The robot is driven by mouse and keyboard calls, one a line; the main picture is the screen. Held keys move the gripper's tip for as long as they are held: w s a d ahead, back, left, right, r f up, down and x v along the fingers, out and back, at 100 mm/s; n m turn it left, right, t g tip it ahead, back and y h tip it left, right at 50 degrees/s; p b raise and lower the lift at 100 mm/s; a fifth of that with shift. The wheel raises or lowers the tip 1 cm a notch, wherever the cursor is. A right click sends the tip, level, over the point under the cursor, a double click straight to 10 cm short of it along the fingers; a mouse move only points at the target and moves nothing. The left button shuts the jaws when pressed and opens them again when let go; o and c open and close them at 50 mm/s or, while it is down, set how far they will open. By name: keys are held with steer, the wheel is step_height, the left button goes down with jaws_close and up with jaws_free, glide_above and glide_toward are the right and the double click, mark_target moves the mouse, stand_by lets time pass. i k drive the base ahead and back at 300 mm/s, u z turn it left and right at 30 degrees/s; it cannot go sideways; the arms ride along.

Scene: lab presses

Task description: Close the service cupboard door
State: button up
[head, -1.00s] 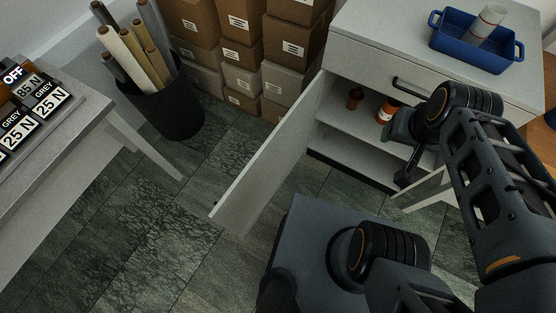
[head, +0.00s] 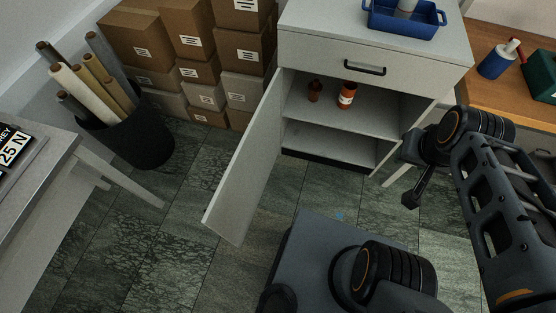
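The service cupboard (head: 425,75) is a light grey cabinet with a drawer above an open compartment. Its door (head: 243,165) stands wide open, hinged on the left side and swung out toward me. Inside are two shelves' worth of space with a small brown bottle (head: 314,91) and an orange bottle with a white label (head: 347,95). My gripper (head: 411,200) hangs to the right of the cupboard opening, apart from the door and touching nothing I can see. Its fingers are small and seen edge-on, so I cannot tell their opening.
A blue tray (head: 405,25) sits on the cupboard. Stacked cardboard boxes (head: 200,70) stand behind the door, and a black bin of rolls (head: 135,140) stands left. A grey table (head: 60,185) is at far left, a wooden bench (head: 490,85) at right. Tiled floor left of the door is clear.

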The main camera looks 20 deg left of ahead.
mark_target(231, 212)
steer(key=z, duration=1.95)
steer(key=k, duration=2.25)
steer(key=u, duration=1.65)
steer(key=i, duration=0.45)
steer(key=u, duration=0.05)
steer(key=k, duration=0.35)
steer(key=z, duration=0.55)
steer(key=i, duration=0.1)
steer(key=u, duration=2.2)
